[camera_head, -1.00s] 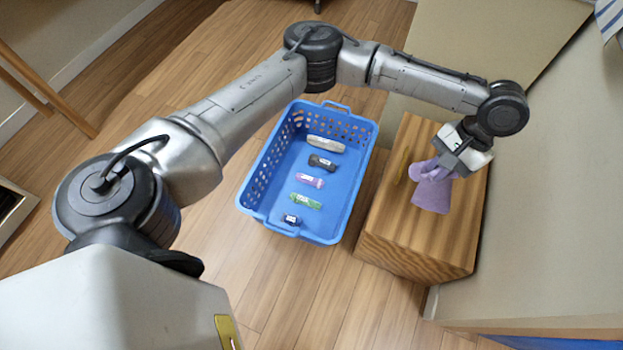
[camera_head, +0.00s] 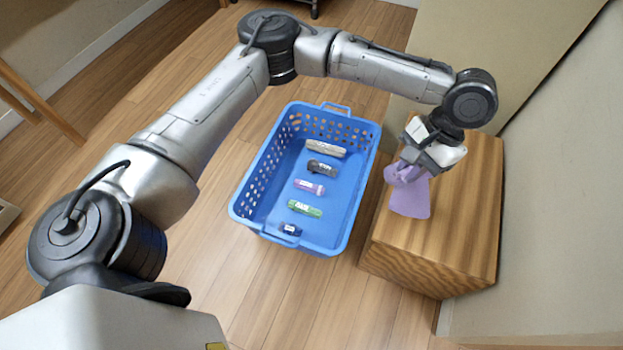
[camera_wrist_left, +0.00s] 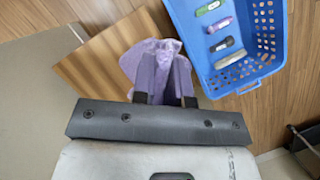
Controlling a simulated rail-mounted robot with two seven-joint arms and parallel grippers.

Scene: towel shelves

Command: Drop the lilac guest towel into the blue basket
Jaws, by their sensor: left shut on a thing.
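The lilac guest towel (camera_head: 411,196) hangs bunched from my left gripper (camera_head: 406,172), which is shut on it. The towel is over the left part of the wooden cabinet top, to the right of the basket. In the left wrist view the towel (camera_wrist_left: 150,62) is pinched between the fingers and spreads out beyond them. The blue basket (camera_head: 354,205) stands on the floor left of the cabinet, with perforated walls and several small items inside. It also shows at the upper right of the left wrist view (camera_wrist_left: 185,40). My right gripper is not in view.
The wooden cabinet (camera_head: 465,215) stands close to the basket's right side. Inside the basket lie several rolled or bottle-like items, including a green one (camera_head: 305,208) and a purple one (camera_head: 309,187). Wooden floor is clear in front of the basket. A wall is at the right.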

